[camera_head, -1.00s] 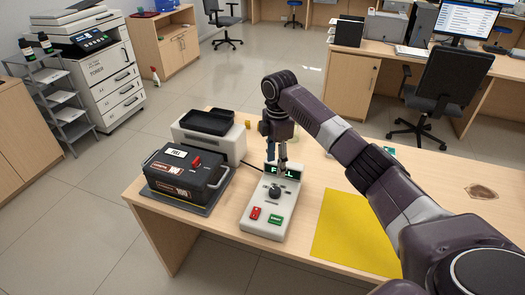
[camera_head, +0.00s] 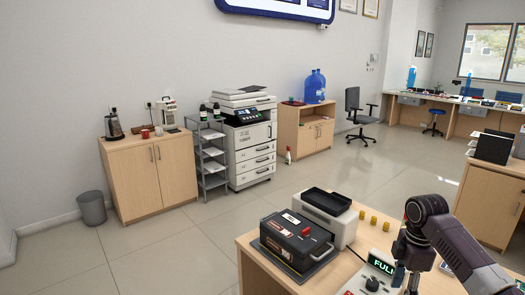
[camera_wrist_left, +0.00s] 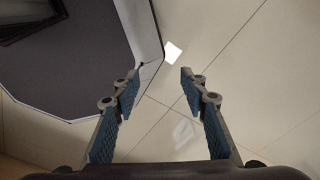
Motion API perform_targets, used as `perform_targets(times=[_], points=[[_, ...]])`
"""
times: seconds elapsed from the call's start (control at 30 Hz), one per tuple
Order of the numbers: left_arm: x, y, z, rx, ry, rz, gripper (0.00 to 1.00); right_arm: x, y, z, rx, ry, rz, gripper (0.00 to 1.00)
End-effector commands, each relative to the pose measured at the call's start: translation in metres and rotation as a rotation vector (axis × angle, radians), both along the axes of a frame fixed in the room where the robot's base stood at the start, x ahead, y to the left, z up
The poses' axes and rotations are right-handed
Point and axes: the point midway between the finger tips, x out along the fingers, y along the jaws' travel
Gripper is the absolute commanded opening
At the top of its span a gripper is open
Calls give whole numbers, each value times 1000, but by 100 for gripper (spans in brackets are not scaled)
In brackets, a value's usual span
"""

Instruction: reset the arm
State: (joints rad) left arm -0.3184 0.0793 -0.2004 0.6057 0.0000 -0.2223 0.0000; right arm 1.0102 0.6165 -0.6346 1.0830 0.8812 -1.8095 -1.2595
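My right arm enters the head view from the right. Its gripper (camera_head: 407,284) points down beside the control box, cut by the bottom edge; whether its fingers are open or shut is unclear. The control box (camera_head: 345,288) has a dial and a lit display (camera_head: 381,263) reading "FULL". My left gripper (camera_wrist_left: 161,88) shows only in the left wrist view. Its blue-padded fingers are apart with nothing between them, above tiled floor.
A printer (camera_head: 252,150) and cabinets line the wall. A grey-topped, white-edged object (camera_wrist_left: 75,60) lies left of the left gripper.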

Motion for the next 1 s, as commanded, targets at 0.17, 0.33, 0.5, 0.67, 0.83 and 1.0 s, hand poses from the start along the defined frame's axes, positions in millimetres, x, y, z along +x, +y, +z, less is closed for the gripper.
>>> perform_targets(times=[0.17,0.33,0.5,0.67,0.83,1.0], points=[[25,-2,2,-5,-37,0,40,-8,16,-21,-9,2,-6,47],[34,-3,2,-6,-50,0,40,-17,35,-43,-15,-2,-19,47],[38,-3,2,-5,-53,0,40,-32,59,-70,-17,-10,-42,47],[29,-2,2,-4,-42,0,40,-56,90,-102,-9,-24,-81,47],[17,-1,1,-2,-24,0,40,-101,137,-141,29,-56,-176,47],[19,-1,1,-3,-26,0,40,-152,174,-163,84,-97,-329,47]])
